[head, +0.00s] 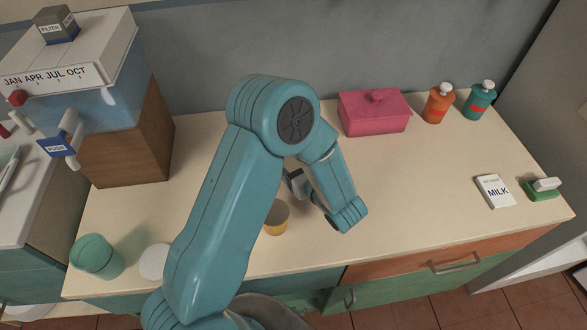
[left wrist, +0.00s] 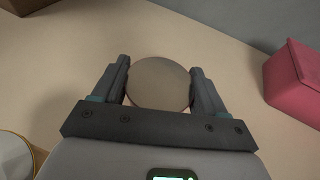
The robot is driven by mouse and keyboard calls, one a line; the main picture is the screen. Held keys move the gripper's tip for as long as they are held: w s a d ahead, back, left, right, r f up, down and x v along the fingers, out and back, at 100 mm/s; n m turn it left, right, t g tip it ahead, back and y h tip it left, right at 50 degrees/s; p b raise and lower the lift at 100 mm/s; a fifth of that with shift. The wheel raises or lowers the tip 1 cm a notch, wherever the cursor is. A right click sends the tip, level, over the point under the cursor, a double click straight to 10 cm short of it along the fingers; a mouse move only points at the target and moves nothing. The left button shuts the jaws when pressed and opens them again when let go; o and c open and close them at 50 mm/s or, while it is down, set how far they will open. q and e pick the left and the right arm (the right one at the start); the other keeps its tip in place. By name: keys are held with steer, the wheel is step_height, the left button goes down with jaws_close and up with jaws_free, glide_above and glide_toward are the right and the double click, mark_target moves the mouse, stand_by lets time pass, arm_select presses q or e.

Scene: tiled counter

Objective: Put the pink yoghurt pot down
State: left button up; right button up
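In the left wrist view a round, flat, grey-beige top (left wrist: 160,84) sits between the two fingers of my left gripper (left wrist: 161,75). The fingers meet its edges on both sides, so the gripper looks shut on it. Whether the held pot touches the counter cannot be told. My right gripper is in neither view.
A yellow pot (head: 276,217) stands close beside my left arm. A pink lidded box (head: 375,113) and orange (head: 438,104) and teal (head: 479,102) bottles stand at the back. A green cup (head: 95,256) stands front left. The counter right of centre is clear.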

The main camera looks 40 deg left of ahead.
arm_select(q)
steer(key=shift+c, duration=0.5)
steer(key=shift+r, duration=0.15)
step_height(320, 180, up, 28)
steer(key=shift+f+p, duration=0.1)
steer(key=shift+p, duration=0.8)
